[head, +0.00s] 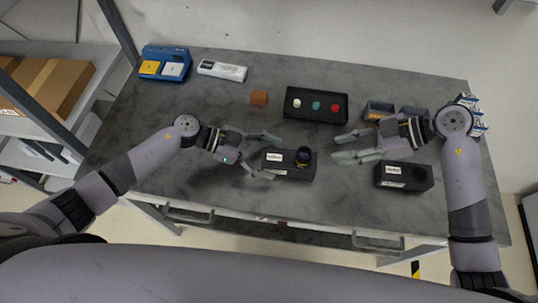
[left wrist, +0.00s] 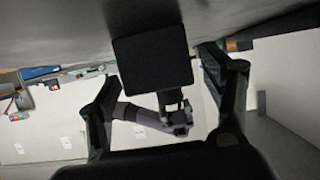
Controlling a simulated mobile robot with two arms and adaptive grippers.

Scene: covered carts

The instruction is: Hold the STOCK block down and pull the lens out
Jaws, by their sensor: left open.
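A black block (head: 280,171) with a white label lies near the table's middle front; the label is too small to read. A dark round lens (head: 303,154) sits at its right end. A second black labelled block (head: 404,180) with a dark round spot lies to the right. My left gripper (head: 269,156) is open at the first block's left end, one finger on its far side and one on its near side. In the left wrist view a black block end (left wrist: 152,66) shows between the spread fingers (left wrist: 157,72). My right gripper (head: 346,149) looks open and empty, right of the lens, apart from it.
Behind are a black panel (head: 316,117) with white, green and red knobs, a brown cube (head: 259,98), a white box (head: 222,70) and a blue tray (head: 164,79). Grey bins (head: 379,110) stand behind my right gripper. The table's front left (head: 180,180) is clear.

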